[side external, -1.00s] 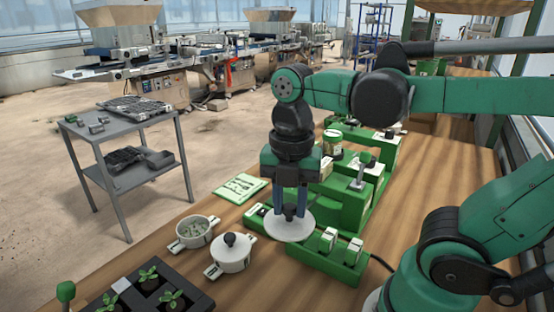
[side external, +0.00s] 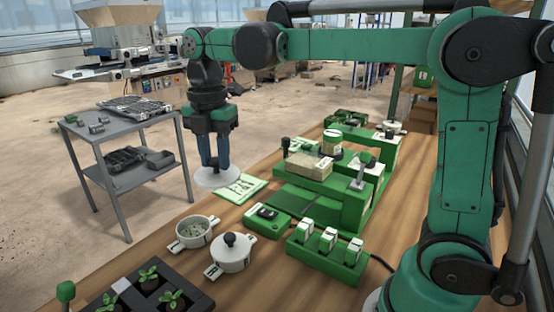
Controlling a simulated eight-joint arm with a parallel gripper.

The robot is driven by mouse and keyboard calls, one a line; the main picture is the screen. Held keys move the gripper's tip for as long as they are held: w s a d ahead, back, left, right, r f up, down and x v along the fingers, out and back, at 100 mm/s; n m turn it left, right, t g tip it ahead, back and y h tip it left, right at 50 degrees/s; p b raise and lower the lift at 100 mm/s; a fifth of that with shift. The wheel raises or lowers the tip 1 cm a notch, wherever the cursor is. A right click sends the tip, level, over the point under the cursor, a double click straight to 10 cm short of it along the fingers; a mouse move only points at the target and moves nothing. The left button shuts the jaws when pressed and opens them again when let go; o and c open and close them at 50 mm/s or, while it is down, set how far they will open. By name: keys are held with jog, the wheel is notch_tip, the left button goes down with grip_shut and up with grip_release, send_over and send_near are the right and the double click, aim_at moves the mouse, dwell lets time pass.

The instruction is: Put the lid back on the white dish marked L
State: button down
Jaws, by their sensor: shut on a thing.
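My gripper (side external: 214,166) is shut on the knob of a round white lid (side external: 214,178) and holds it level in the air. In the picture it is above and slightly right of an open white dish (side external: 198,232), which has small contents inside and dark marks on its handles. A second white dish (side external: 231,254) with a lid and a dark knob stands beside it, to the right and nearer. I cannot read the letters on either dish at this size.
A green and white card (side external: 243,187) lies behind the dishes. A black seedling tray (side external: 122,290) is in front at the left. A green block with white packets (side external: 328,247) and green machine parts fill the right side. A grey trolley (side external: 127,160) stands off the table.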

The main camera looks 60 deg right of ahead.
jog(key=shift+m, duration=0.4)
jog(key=shift+w+a+f, duration=0.15)
jog(key=shift+w+f, duration=1.3)
jog(key=shift+f, duration=0.9)
jog(key=shift+w+a+f, duration=0.15)
jog(key=shift+w+f, duration=1.3)
jog(key=shift+f, duration=0.9)
jog(key=shift+w+a+f, duration=0.15)
jog(key=shift+w+f, duration=1.3)
jog(key=shift+f, duration=0.9)
jog(key=shift+f, duration=0.2)
jog(key=shift+c, duration=0.2)
grip_release()
jog(key=shift+r, duration=0.1)
notch_tip(320, 180, up, 7)
